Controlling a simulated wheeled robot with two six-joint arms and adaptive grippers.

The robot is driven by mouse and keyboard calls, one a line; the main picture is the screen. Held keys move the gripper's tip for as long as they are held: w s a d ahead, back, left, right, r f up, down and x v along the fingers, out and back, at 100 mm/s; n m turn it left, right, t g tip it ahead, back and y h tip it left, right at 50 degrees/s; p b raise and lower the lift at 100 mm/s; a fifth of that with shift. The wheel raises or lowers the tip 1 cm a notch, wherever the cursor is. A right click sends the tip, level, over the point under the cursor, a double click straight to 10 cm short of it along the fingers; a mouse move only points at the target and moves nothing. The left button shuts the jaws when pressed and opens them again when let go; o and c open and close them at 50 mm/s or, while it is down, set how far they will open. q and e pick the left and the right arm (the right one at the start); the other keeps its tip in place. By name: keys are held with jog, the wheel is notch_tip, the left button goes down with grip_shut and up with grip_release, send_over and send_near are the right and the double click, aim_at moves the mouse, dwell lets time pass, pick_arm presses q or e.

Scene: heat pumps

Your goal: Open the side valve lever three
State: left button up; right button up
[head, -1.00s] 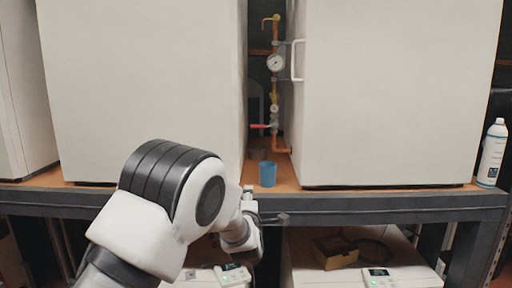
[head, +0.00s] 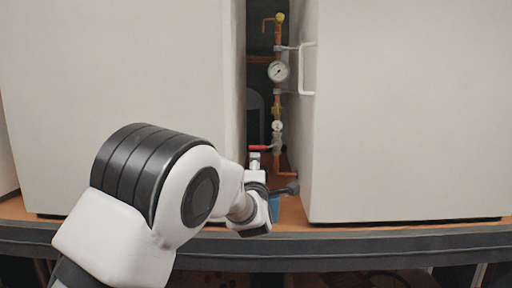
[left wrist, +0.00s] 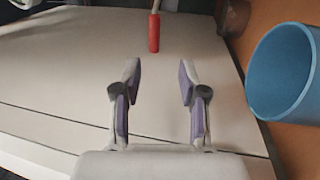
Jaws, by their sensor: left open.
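The red valve lever (head: 260,148) sticks out to the left from the copper pipe (head: 278,110) in the gap between two white cabinets. In the left wrist view the red lever (left wrist: 154,32) lies ahead of the fingertips, centred between them and apart from them. My left gripper (left wrist: 158,72) is open and empty. In the head view the left gripper (head: 272,172) is just below the lever at the mouth of the gap, partly hidden by its own wrist. My right gripper is not in view.
A blue cup (left wrist: 282,72) stands close to the right of my left gripper; in the head view the wrist partly hides it. The left cabinet (head: 120,80) and right cabinet (head: 410,110) wall the narrow gap. A round gauge (head: 278,71) sits higher on the pipe.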

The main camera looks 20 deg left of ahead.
aim_at(256, 148)
pick_arm(q)
jog(key=p+x, duration=0.2)
jog(key=x, duration=0.3)
jog(key=p+x, duration=0.3)
jog(key=x, duration=0.2)
jog(key=shift+a+r, duration=0.1)
jog(key=shift+r, duration=0.15)
jog(key=shift+w+r, duration=0.1)
jog(key=shift+w, duration=0.15)
jog(key=shift+r, duration=0.1)
jog(key=shift+s+r, duration=0.1)
jog(key=shift+s, duration=0.15)
jog(key=shift+w, duration=0.2)
grip_shut()
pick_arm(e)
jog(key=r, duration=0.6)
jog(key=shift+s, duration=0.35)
